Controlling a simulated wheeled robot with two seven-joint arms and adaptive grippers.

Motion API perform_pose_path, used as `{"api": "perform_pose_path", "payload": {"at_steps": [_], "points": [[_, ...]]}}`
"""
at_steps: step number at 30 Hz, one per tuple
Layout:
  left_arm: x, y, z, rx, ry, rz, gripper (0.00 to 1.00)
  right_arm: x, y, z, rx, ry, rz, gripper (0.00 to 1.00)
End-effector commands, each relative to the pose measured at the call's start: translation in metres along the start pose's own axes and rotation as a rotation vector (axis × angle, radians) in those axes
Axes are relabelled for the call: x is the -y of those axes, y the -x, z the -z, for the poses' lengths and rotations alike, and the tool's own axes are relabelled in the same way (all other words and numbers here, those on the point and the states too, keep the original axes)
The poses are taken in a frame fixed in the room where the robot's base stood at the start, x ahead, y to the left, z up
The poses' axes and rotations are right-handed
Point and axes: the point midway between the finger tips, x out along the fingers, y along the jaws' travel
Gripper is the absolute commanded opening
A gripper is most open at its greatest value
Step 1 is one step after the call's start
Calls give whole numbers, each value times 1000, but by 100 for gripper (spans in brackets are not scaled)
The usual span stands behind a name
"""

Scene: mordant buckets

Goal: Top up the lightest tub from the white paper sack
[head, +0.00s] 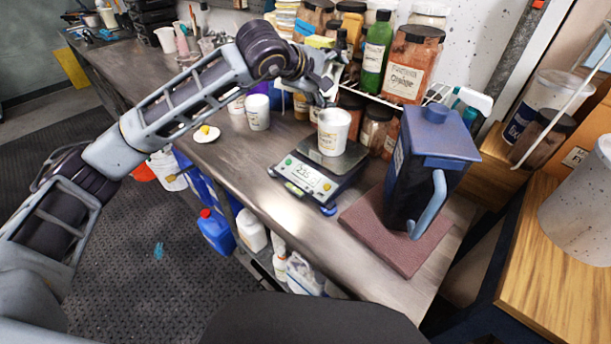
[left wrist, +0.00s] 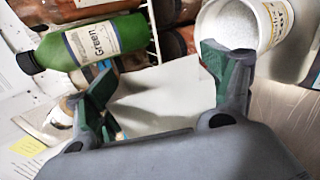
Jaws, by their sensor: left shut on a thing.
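My left gripper (head: 325,92) is above the bench, just behind and over a white tub (head: 333,130) on a digital scale (head: 318,180). In the left wrist view its green-padded fingers (left wrist: 160,95) are shut on a white paper thing (left wrist: 160,95), which looks like the sack. In the head view the sack is mostly hidden by the gripper. The tub also shows in the left wrist view (left wrist: 278,22), open, with white powder inside. Another white tub (head: 257,112) stands left of the scale. The scale's digits are too small to read surely. My right gripper is not in view.
A dark blue lidded jug (head: 428,165) stands on a reddish-brown mat (head: 365,232) right of the scale. Jars and a green bottle (head: 376,55) crowd a wire rack behind. A small white dish (head: 206,134) lies near the front edge. The bench front is clear.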

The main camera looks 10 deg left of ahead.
Motion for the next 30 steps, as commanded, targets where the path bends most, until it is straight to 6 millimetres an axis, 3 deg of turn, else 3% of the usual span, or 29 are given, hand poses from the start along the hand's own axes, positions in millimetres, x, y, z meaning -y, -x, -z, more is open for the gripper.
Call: {"api": "perform_pose_path", "payload": {"at_steps": [16, 30], "points": [[-6, 4, 2, 29, 46, -2, 32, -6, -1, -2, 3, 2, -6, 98], [-34, 20, 5, 105, 172, -2, 32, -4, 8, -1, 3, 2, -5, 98]]}}
